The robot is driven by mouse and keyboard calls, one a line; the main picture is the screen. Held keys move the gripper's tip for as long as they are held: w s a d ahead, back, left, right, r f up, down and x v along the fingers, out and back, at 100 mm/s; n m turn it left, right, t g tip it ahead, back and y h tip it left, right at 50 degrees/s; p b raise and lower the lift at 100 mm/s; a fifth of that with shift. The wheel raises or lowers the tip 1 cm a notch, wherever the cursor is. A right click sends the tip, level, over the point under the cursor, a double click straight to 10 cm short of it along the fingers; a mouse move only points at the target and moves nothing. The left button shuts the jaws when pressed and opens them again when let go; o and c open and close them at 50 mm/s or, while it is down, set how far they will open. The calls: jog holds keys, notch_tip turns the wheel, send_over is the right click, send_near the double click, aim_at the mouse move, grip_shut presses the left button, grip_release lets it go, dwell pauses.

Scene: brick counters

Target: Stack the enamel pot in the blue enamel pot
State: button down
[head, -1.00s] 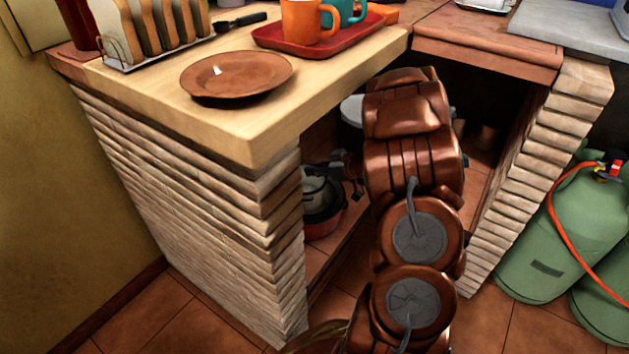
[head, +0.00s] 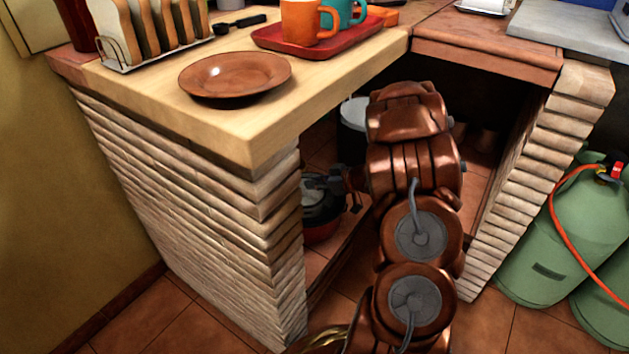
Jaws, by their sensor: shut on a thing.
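My gripper (head: 330,184) is under the counter, partly hidden by the brick wall's edge and by my wrist. It is shut at the upper edge of a pot (head: 321,234), which I take to be the enamel pot. The pot shows red low down, with dark and pale grey parts above. Its left side is hidden behind the brick wall, and I cannot tell what lies beneath it. A tall dark vessel with a pale top (head: 352,112) stands farther back, partly behind my arm. No blue pot can be made out under the counter.
The wooden countertop (head: 235,125) overhangs the opening, with brick walls at the left (head: 200,205) and right (head: 525,180). A brown plate (head: 235,76), toast rack and red tray with mugs stand on top. Green gas cylinders (head: 565,240) stand at the right.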

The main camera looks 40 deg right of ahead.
jog(key=c, duration=1.2)
grip_release()
jog(key=shift+r, duration=0.1)
jog(key=shift+r+b, duration=0.2)
jog(key=shift+b, duration=0.1)
jog(key=p+v, duration=0.1)
jog(key=v, duration=0.2)
jog(key=p+v, duration=0.2)
jog(key=v, duration=0.2)
jog(key=p+v, duration=0.1)
jog(key=v, duration=0.2)
jog(key=shift+s+d+r+p, duration=0.1)
jog(key=shift+r+p, duration=0.25)
jog(key=shift+r, duration=0.15)
jog(key=shift+v, duration=0.8)
jog(key=shift+f, duration=0.1)
